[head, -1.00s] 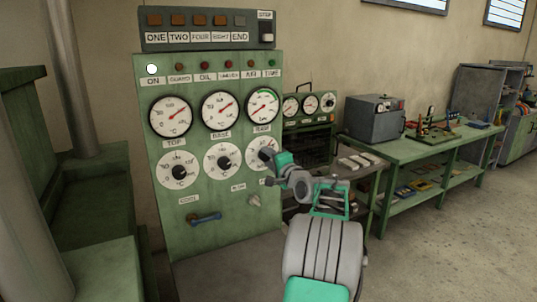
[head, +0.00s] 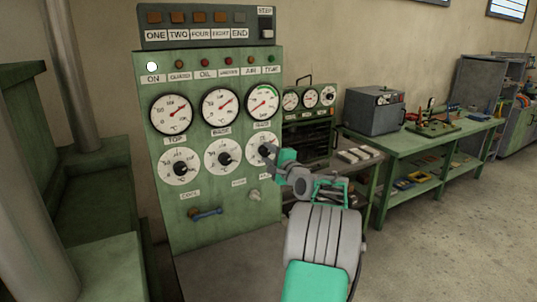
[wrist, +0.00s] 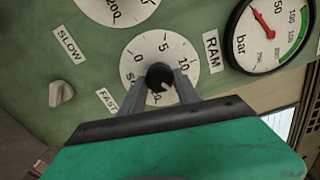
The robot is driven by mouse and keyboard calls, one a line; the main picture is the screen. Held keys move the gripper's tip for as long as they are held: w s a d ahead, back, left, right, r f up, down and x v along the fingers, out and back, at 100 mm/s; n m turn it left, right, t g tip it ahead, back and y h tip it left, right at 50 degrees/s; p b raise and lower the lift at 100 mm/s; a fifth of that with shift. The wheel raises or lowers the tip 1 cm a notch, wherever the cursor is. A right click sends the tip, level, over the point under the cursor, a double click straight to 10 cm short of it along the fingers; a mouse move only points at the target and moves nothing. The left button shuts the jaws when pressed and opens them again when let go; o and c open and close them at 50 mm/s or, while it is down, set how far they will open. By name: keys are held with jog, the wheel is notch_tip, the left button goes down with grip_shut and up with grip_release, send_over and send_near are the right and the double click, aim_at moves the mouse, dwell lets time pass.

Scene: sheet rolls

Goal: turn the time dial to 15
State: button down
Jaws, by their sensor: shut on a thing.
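The time dial (head: 258,138) is the right white dial in the lower row of the green panel. In the wrist view its white face (wrist: 133,68) shows 0, 5 and 10, with the rest partly hidden by the fingers. My gripper (head: 269,152) reaches it from the right. In the wrist view the two grey fingers are shut on the black knob (wrist: 158,74), one on each side. A small pale and reddish mark shows at the knob's lower right edge; the exact reading is not clear.
Two more white dials (head: 223,160) are to the left, with red-needle gauges above. The SLOW/FAST switch (wrist: 61,91) is near the dial. The RAM gauge (wrist: 268,34) is beside it. A green workbench (head: 404,150) stands at right; the floor before it is clear.

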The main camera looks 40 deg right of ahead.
jog(key=c, duration=0.9)
grip_release()
jog(key=b+v, duration=0.2)
jog(key=v, duration=0.5)
jog(key=shift+s, duration=0.4)
